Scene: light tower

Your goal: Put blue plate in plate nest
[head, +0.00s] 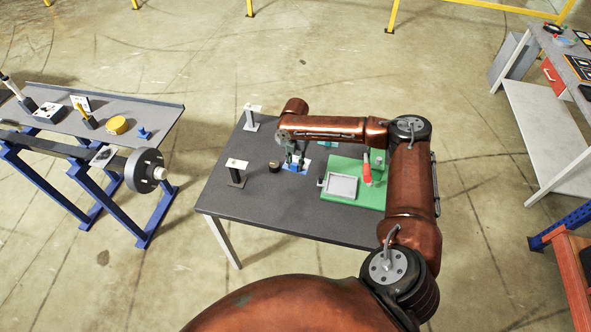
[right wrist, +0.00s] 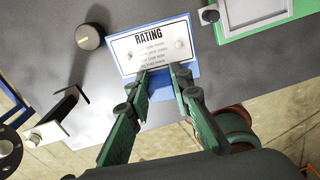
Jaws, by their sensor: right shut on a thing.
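The blue plate (right wrist: 152,45) shows in the right wrist view with a white face marked RATING and blue edges. It also shows in the head view (head: 290,168), low over or on the dark table. My right gripper (right wrist: 163,71) is shut on its near blue edge; the head view shows this gripper (head: 294,160) from above. I cannot tell whether the plate touches the table. A green fixture (head: 340,201) with a pale square framed recess (head: 341,187), apparently the plate nest, lies right of the plate. My left gripper is out of view.
A dark knob (right wrist: 90,36) stands left of the plate. Two small stands (head: 237,172) (head: 251,117) are on the table's left side. A red-handled tool (head: 367,169) stands on the green fixture. The front left of the table (head: 240,203) is clear.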

